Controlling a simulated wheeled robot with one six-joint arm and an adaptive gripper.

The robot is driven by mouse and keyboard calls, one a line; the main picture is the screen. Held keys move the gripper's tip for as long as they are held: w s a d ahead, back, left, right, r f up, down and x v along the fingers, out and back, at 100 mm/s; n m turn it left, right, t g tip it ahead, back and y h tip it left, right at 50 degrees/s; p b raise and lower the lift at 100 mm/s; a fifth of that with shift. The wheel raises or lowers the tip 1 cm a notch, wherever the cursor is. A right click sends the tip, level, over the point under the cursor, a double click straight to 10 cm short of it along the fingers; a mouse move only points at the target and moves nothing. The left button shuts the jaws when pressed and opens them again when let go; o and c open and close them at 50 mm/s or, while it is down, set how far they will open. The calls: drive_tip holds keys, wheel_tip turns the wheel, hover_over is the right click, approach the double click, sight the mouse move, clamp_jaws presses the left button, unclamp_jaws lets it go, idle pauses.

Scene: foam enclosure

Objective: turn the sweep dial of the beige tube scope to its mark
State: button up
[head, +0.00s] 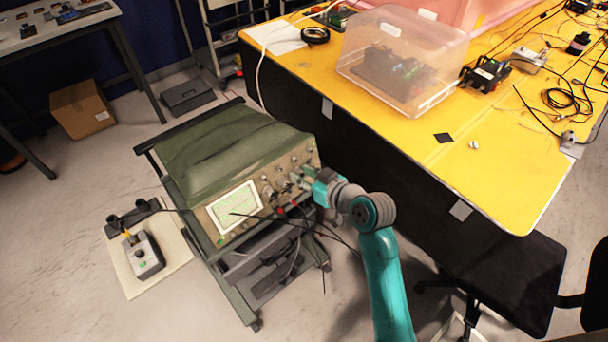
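The beige tube scope (213,211) stands on a dark cart left of the yellow table, with a green cover over its top. Its lit screen (235,207) is at the left of the front panel, and several knobs are to the right of it. My gripper (303,180) is at the right part of the panel, close against the knobs. The fingers hide part of the panel there, so I cannot tell which knob is the sweep dial, where its mark is, or whether the fingers touch it. The finger opening is too small to make out.
Dark cables (283,219) hang from the panel below my gripper. The yellow table (420,150) with a clear plastic box (440,50) is to the right. A grey control box (144,254) sits on a board at the left. A black chair seat (515,280) is at the lower right.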

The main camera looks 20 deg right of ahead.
clamp_jaws()
drive_tip(key=shift+m+y, duration=0.3)
drive_tip(key=shift+m, duration=2.4)
unclamp_jaws()
